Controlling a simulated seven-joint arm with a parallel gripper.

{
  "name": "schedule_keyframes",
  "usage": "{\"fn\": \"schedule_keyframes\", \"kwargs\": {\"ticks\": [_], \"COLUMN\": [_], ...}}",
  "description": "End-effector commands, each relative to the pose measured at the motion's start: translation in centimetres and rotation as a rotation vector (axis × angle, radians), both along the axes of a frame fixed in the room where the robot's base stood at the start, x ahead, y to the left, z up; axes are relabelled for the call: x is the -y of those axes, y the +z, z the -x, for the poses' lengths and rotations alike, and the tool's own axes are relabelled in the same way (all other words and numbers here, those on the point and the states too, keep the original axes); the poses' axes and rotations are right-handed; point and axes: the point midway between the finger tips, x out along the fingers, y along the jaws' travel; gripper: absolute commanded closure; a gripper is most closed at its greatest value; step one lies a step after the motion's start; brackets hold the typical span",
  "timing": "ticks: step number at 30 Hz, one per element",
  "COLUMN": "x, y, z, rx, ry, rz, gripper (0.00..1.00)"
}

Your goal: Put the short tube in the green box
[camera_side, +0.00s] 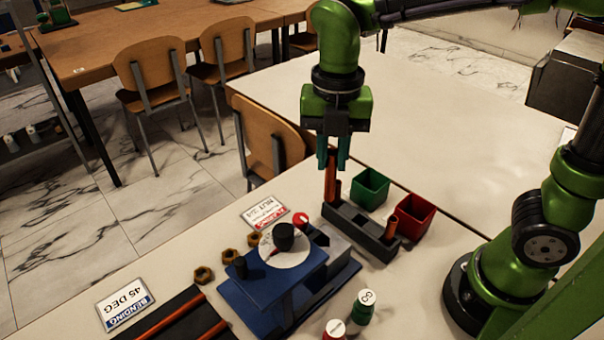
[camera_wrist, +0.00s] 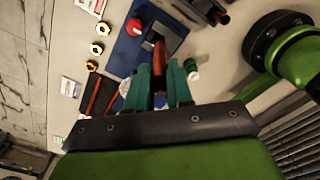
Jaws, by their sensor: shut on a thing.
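My gripper (camera_side: 333,165) is shut on an orange-brown tube (camera_side: 331,184), which hangs upright below the fingers. The tube's lower end is at the far left end of the dark rack (camera_side: 372,235); I cannot tell whether it is still in a slot or just above it. In the wrist view the tube (camera_wrist: 159,52) sits between the green fingers. A second orange-brown tube (camera_side: 391,228) stands in the rack's near right end. Which tube is shorter is unclear. The open green box (camera_side: 370,189) is right of my gripper, behind the rack. It looks empty.
A red box (camera_side: 415,216) stands right of the green box. The blue gauge rig (camera_side: 270,285) with its white dial is in front left of the rack. Brass nuts (camera_side: 203,275), capped bottles (camera_side: 363,306) and cards lie around. The table behind the boxes is clear.

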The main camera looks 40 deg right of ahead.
Motion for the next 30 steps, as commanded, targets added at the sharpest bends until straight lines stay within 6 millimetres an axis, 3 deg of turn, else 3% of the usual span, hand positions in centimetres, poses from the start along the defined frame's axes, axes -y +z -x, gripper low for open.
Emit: {"fn": "schedule_keyframes", "kwargs": {"ticks": [5, 9, 15, 18, 21, 30], "x": [4.2, 8.9, 15.1, 17.3, 19.1, 19.0], "y": [0.0, 0.0, -0.1, -0.1, -0.1, -4.7], "z": [-1.9, -3.1, -3.7, -3.6, -3.5, -3.5], "rx": [0.002, 0.002, 0.001, 0.002, 0.003, -0.001], "ry": [-0.088, -0.177, -0.287, -0.325, -0.358, -0.351], "rz": [-0.001, -0.001, -0.002, -0.001, -0.002, -0.001], "gripper": [1.0, 1.0, 1.0, 1.0, 1.0, 1.0]}}
